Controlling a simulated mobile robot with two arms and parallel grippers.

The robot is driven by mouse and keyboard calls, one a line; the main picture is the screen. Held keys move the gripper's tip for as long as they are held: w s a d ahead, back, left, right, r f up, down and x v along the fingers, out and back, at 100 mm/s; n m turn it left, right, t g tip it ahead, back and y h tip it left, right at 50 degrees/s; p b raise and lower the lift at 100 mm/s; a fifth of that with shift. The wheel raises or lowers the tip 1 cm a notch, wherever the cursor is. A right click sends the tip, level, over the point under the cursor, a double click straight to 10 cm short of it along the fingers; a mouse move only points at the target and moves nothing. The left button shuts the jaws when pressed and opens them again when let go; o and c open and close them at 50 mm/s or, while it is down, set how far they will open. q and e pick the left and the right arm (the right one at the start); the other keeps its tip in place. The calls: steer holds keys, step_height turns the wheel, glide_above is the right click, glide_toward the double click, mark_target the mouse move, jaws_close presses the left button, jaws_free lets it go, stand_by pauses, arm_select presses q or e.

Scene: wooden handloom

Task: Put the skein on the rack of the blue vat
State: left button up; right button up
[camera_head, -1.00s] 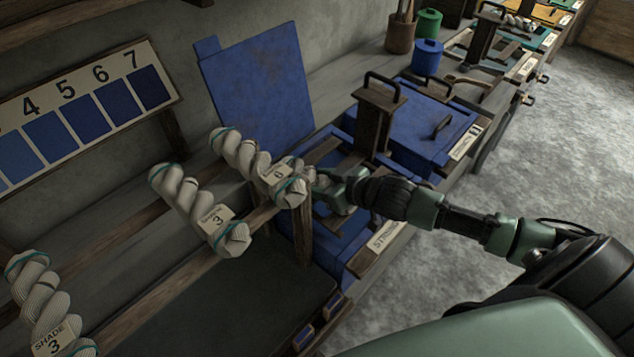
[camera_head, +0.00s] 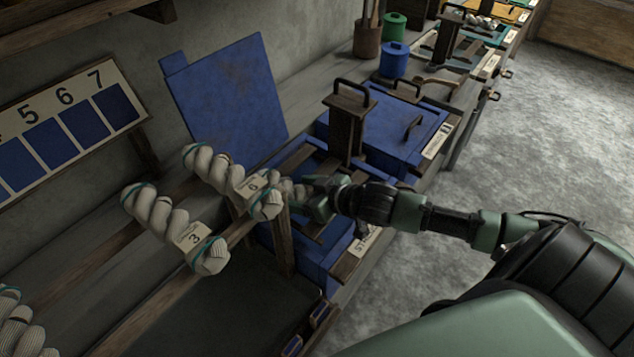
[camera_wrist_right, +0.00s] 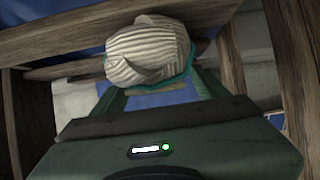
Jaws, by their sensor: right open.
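My right gripper (camera_head: 312,197) is at the open blue vat (camera_head: 328,258), just right of the rail's end. A pale twisted skein (camera_head: 290,189) shows partly at its fingertips. In the right wrist view, the striped end of this skein (camera_wrist_right: 145,52) with a teal tie lies in front of the open fingers (camera_wrist_right: 165,92), with wooden bars around it. I cannot tell whether it rests on the vat's rack (camera_head: 302,160). A skein tagged 6 (camera_head: 212,166) and a skein tagged 3 (camera_head: 154,209) lie across wooden rails to the left. My left gripper is out of view.
A blue lid (camera_head: 230,100) leans against the wall behind the vat. A wooden post with a black handle (camera_head: 346,128) stands just beyond the gripper. A closed blue vat (camera_head: 390,130) is farther back. Another skein (camera_head: 18,325) is at lower left. Floor at right is clear.

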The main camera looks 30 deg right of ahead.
steer(key=p+v, duration=0.1)
steer(key=v, duration=0.9)
steer(key=shift+s+r, duration=0.1)
steer(key=shift+r, duration=0.05)
steer(key=shift+s+d, duration=0.1)
